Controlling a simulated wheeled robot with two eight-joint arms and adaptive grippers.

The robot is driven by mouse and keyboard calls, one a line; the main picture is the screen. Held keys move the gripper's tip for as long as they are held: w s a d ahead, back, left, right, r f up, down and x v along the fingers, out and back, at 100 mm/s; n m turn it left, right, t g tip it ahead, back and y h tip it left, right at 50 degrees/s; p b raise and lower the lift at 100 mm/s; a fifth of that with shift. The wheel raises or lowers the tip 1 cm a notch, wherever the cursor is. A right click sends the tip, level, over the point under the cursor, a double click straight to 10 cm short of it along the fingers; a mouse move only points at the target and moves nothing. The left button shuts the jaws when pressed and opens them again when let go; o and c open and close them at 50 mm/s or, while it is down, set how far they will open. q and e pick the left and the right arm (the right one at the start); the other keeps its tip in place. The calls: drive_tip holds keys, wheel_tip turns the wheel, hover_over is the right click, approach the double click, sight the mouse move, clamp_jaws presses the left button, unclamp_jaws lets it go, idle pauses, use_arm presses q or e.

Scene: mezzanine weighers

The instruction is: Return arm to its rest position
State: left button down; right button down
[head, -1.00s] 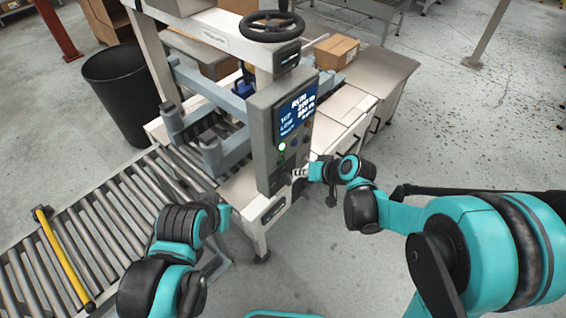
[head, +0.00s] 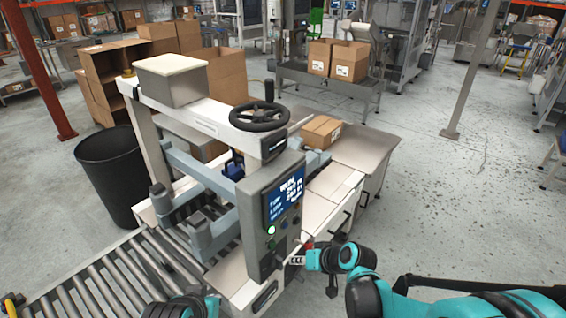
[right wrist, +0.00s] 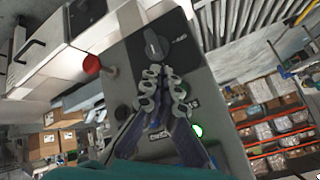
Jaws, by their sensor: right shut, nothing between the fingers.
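My right arm reaches in from the lower right in the head view. Its small gripper (head: 297,260) is by the lower right edge of the machine's control box (head: 258,215). In the right wrist view the gripper's two grey fingers (right wrist: 163,92) are together and empty, in front of the panel face. A black rotary knob (right wrist: 154,45) is just beyond the fingertips; I cannot tell whether they touch it. A red button (right wrist: 92,65) is to the left and a lit green button (right wrist: 197,130) to the lower right. Of my left arm, only a part shows at the bottom edge.
A roller conveyor (head: 95,285) runs to the lower left under the machine frame. A black bin (head: 110,175) stands left. A handwheel (head: 260,117) tops the machine. A carton (head: 321,130) sits on the steel counter (head: 365,150) behind. The floor at right is mostly open.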

drive_tip(key=s+d+r+m+h+b, duration=0.1)
drive_tip(key=s+d+r+h+b, duration=0.1)
drive_tip(key=s+d, duration=0.6)
drive_tip(key=s+d+r+m+t+h+b, duration=0.1)
drive_tip(key=s+d+h, duration=0.3)
drive_tip(key=s+d, duration=0.4)
drive_tip(key=shift+s+d+r+h+b, duration=0.15)
drive_tip(key=shift+s+r+h+b, duration=0.15)
drive_tip(key=shift+s+r+b, duration=0.4)
